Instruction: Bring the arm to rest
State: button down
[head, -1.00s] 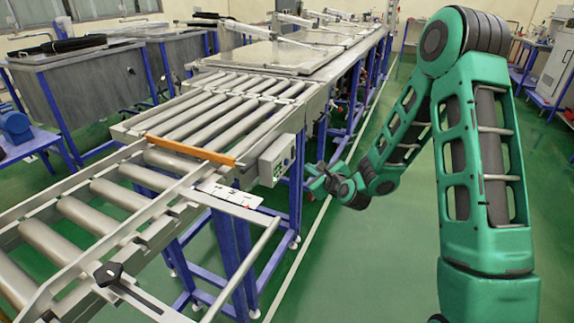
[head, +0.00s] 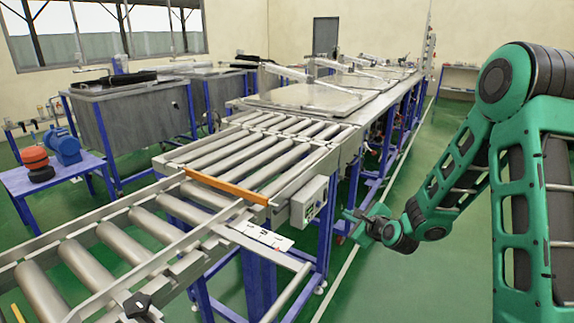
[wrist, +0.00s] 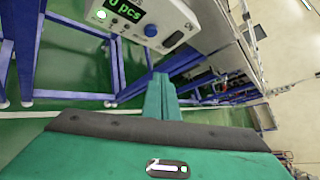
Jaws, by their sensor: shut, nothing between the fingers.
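My gripper (head: 358,222) is at the end of my green arm, to the right of the roller conveyor, in the head view. It is small there. In the wrist view my gripper's green fingers (wrist: 161,95) lie together, with nothing between them. They point toward the blue frame below a grey control box (wrist: 160,18). In the head view this control box (head: 309,201) is on the conveyor's side, just left of my gripper. I see a gap between my gripper and the box.
The roller conveyor (head: 235,160) with an orange bar (head: 225,186) runs along the left. Flat metal lids (head: 318,95) lie on the line behind it. A blue side table (head: 75,177) holds a red-orange object (head: 36,162) and a blue motor (head: 64,147). Green floor on the right is free.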

jog(key=s+d+r+n+g+h, duration=0.2)
jog(key=s+d+r+n+g, duration=0.15)
jog(key=s+d+n, duration=0.55)
jog(key=s+d+r+n+g+h, duration=0.25)
jog(key=s+d+n+g, duration=0.2)
jog(key=s, duration=0.85)
jog(key=s+r+n+g+y, duration=0.1)
jog(key=s+r+n+g, duration=0.1)
jog(key=s, duration=1)
jog(key=s+d+r+n+g+y, duration=0.1)
jog(key=s+r+n+g, duration=0.2)
jog(key=s, duration=0.9)
jog(key=shift+d, duration=0.3)
